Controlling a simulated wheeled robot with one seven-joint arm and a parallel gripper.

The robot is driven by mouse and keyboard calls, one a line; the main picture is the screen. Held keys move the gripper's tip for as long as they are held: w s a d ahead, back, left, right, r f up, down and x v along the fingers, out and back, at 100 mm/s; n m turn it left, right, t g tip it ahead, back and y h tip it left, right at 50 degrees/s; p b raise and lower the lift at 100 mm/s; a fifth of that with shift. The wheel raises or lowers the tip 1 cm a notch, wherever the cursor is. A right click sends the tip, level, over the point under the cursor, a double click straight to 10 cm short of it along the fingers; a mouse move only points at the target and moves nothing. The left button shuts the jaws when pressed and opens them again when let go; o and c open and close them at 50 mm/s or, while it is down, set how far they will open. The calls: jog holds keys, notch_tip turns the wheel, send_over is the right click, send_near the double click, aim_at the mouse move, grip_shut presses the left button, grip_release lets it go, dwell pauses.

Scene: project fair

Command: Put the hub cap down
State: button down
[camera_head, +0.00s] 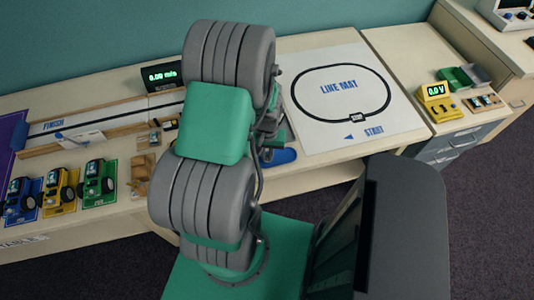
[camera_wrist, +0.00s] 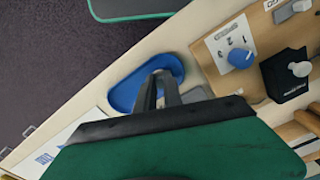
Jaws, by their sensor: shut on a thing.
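My gripper (camera_wrist: 160,82) reaches down over the table in the wrist view, with its two grey fingers close together. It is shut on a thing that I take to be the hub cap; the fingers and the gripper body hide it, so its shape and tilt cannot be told. A blue oval tray (camera_wrist: 122,97) lies below and beside the fingertips; its visible part looks empty. I cannot tell whether the held thing touches it. In the head view the blue tray (camera_head: 284,156) shows partly behind my arm, which hides the gripper.
The line mat (camera_head: 318,120) lies right of the blue tray. A panel with a blue knob (camera_wrist: 240,55) and a black box (camera_wrist: 284,76) stand close by. Several toy cars, including a green one (camera_head: 95,180), and a wooden track (camera_head: 60,140) are at left.

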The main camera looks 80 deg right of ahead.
jog(key=shift+f, duration=0.15)
jog(key=c, duration=1.5)
grip_release()
notch_tip(320, 180, up, 12)
jog(key=b, duration=0.1)
jog(key=w+a+r+n, duration=0.3)
jog(key=w+a, duration=0.1)
jog(key=w, duration=0.3)
jog(key=w+a+r+n+t+h, duration=0.1)
jog(key=w+a+r+n, duration=0.2)
jog(key=w, duration=0.4)
jog(key=w+a+r+n, duration=0.2)
jog(key=w+a+r, duration=0.15)
jog(key=w, duration=0.45)
jog(key=w+a+r+n+t, duration=0.1)
jog(key=a+r+n, duration=0.1)
jog(key=a, duration=0.6)
jog(key=w+a+r+n+t, duration=0.1)
jog(key=w+a+r+n, duration=0.1)
jog(key=a, duration=0.6)
jog(key=w+a+r+n+y, duration=0.1)
jog(key=a+n, duration=0.3)
jog(key=a, duration=0.4)
jog(key=shift+w+a+r+t, duration=0.25)
jog(key=shift+w+r+t, duration=0.15)
jog(key=shift+w+r, duration=0.15)
